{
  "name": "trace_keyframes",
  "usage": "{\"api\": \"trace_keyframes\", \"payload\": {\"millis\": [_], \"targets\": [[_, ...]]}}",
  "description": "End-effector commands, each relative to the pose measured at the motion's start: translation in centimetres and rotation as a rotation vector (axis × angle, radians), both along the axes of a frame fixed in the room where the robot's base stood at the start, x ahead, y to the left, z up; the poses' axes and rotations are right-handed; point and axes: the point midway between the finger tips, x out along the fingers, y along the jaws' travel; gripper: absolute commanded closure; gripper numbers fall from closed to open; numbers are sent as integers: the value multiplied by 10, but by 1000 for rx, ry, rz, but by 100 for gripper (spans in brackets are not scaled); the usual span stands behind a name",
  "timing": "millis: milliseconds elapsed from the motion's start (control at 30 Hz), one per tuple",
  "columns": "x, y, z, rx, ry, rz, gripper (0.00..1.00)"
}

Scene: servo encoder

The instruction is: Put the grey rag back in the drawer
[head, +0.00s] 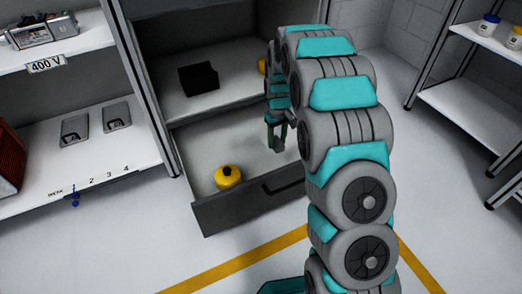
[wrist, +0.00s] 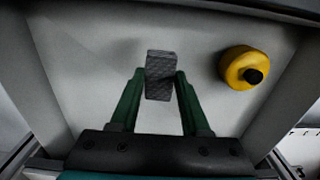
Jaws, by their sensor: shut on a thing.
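The grey rag (wrist: 161,84) is a small dark-grey patterned piece between the green fingertips of my gripper (wrist: 160,78) in the wrist view. My gripper is shut on it. In the head view my gripper (head: 278,133) points down over the inside of the open drawer (head: 240,211), and my arm covers the drawer's right part. The rag is over the pale drawer floor; I cannot tell whether it touches it. The drawer also fills most of the wrist view (wrist: 85,60).
A yellow round item with a black knob (head: 228,177) sits in the drawer, left of my gripper in the head view. A black box (head: 198,78) and another yellow item (head: 262,66) are on the surface above. Shelves stand left and right.

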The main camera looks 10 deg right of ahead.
Motion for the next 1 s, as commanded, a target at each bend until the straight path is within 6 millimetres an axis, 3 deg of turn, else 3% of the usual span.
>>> {"api": "trace_keyframes", "payload": {"millis": [267, 500, 900, 1000], "targets": [[-1, 0, -31, 0, 0, -1, 98], [-1, 0, -73, 1, 0, -1, 98], [0, 0, -115, 1, -3, -1, 98], [0, 0, -116, 0, -4, -1, 98]]}}
